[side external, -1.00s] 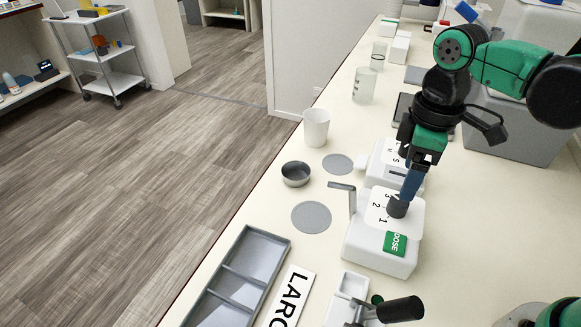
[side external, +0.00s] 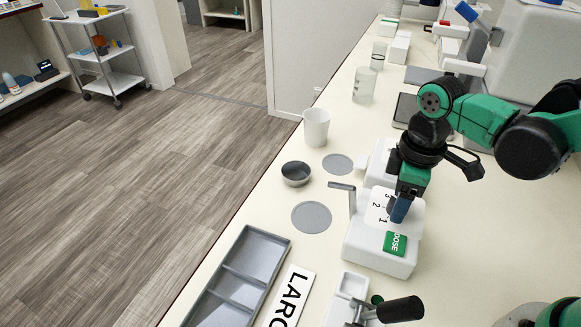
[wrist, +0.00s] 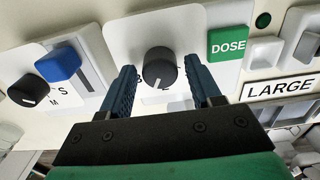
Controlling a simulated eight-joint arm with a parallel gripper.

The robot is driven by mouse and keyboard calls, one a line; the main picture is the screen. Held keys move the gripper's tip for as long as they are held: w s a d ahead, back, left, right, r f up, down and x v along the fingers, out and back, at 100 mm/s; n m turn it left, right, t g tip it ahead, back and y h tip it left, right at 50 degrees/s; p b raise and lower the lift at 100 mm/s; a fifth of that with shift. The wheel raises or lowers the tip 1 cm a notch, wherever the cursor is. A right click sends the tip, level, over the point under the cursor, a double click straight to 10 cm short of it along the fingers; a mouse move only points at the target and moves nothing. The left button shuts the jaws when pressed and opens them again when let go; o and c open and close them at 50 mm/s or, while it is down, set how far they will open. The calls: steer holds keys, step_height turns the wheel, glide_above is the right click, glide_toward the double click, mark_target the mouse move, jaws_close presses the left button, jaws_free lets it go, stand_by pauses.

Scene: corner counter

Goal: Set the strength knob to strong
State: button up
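A round black knob (wrist: 159,68) with a light mark stands on the white unit with the green DOSE label (wrist: 228,44); the numbers 1, 2, 3 show beside it in the side external view. My gripper (wrist: 158,78) is open, with one blue finger on each side of this knob and small gaps. In the side external view my gripper (side external: 400,208) points down at the unit and hides the knob. A second black knob (wrist: 27,92) sits on the neighbouring white unit, near the letters S and M. No strength label is readable.
A blue slider cap (wrist: 58,64) sits beside the second knob. A LARGE sign (side external: 290,297), a grey divided tray (side external: 238,280), a small metal bowl (side external: 296,173) and a white cup (side external: 316,127) lie around the units. A black handle (side external: 400,309) juts out in front.

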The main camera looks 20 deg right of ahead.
jaws_close()
steer(key=shift+m, duration=3)
steer(key=shift+o, duration=1.8)
jaws_free()
